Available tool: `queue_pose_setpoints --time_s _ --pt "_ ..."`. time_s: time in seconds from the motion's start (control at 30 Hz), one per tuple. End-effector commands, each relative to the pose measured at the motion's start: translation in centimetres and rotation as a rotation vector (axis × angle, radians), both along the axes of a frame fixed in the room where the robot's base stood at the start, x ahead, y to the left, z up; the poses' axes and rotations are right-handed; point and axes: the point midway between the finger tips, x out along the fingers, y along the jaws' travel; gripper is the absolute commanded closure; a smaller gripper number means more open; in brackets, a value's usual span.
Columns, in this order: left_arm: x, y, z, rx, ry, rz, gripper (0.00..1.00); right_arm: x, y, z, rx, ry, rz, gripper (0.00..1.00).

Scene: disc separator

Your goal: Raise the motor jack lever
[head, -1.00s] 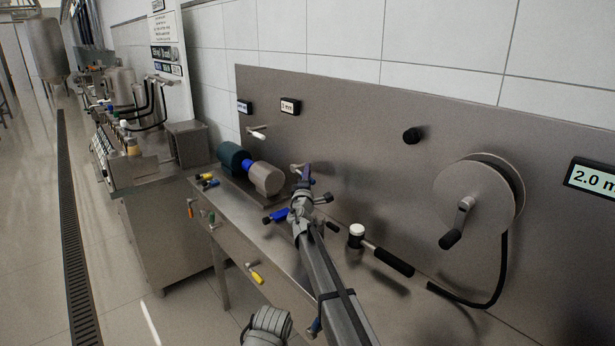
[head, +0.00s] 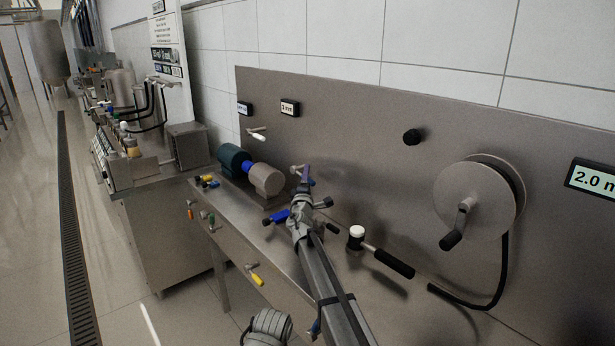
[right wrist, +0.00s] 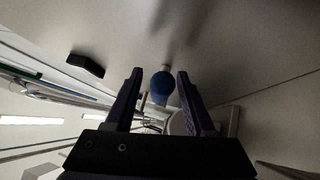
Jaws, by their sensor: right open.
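In the head view my right gripper (head: 306,176) is in front of the steel back panel, just right of the grey end of the motor (head: 265,178). A small grey lever mount (head: 296,169) shows on the panel beside the fingers; the gripper hides part of it. In the right wrist view a blue rounded handle (right wrist: 162,86) with a pale end lies between the two dark purple fingers, with gaps on both sides. It appears to be the lever's handle. The gripper is open around it and not closed on it.
A white-handled lever (head: 257,135) and small displays (head: 290,108) are on the panel to the left. A black-handled lever with a white cap (head: 357,236) and a crank reel (head: 475,205) are to the right.

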Motion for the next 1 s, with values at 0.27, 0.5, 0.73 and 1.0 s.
queue_pose_setpoints --time_s 0.27,0.5,0.73,1.0 --pt "0.0 0.0 -1.2 0.000 0.000 0.000 0.50 -4.7 0.6 -1.2 0.000 0.000 0.001 0.46" --pt "0.0 0.0 -1.5 0.000 0.000 0.000 0.50 -6.3 1.0 -1.5 0.000 0.000 0.000 0.46" --pt "0.0 0.0 -1.4 0.000 0.000 0.001 0.50 -6.2 1.0 -1.4 0.002 0.000 -0.001 0.52" --pt "0.0 0.0 3.4 -0.001 -0.001 0.008 0.50 -10.3 -2.3 2.2 0.194 0.009 -0.114 0.83"
